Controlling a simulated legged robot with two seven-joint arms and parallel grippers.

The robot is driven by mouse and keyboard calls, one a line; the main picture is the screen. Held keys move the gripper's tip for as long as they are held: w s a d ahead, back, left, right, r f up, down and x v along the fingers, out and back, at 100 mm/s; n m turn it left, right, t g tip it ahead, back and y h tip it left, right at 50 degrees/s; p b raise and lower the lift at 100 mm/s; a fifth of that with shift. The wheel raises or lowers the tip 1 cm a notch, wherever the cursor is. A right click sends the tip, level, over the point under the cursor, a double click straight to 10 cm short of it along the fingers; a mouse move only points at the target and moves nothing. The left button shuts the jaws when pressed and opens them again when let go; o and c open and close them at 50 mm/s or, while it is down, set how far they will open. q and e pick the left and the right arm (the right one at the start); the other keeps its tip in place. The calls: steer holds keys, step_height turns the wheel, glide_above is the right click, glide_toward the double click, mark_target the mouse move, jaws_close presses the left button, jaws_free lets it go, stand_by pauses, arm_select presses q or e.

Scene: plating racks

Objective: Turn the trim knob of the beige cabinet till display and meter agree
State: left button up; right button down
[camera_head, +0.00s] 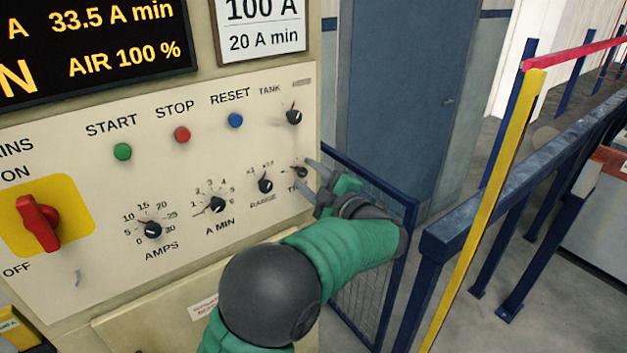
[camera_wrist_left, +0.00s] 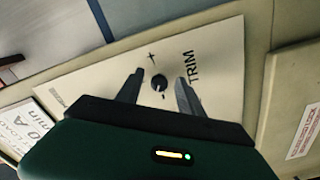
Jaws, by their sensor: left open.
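The beige cabinet (camera_head: 70,270) carries a panel of knobs and buttons at the left and centre of the head view. The trim knob (camera_head: 301,172) is a small black knob at the panel's right edge, with its label partly hidden by my gripper. My left gripper (camera_head: 308,178) is at this knob. In the left wrist view the trim knob (camera_wrist_left: 159,82) sits between the two open fingers, with a gap on both sides. The black display (camera_head: 95,45) with yellow figures is cut off at the top left; it reads "33.5 A min" and "AIR 100 %". No meter is clearly in view.
Close to the gripper are the range knob (camera_head: 265,185) and tank switch (camera_head: 294,117). The red mains switch (camera_head: 40,222) is at the left. A blue mesh gate (camera_head: 370,260) stands right beside my left arm. A blue rail (camera_head: 520,170) and yellow post (camera_head: 487,200) stand further right.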

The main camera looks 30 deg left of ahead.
arm_select(q)
steer(key=shift+d, duration=0.2)
steer(key=b+v, duration=0.3)
steer(key=v, duration=1.3)
steer(key=shift+s+d, duration=0.1)
steer(key=shift+d, duration=0.05)
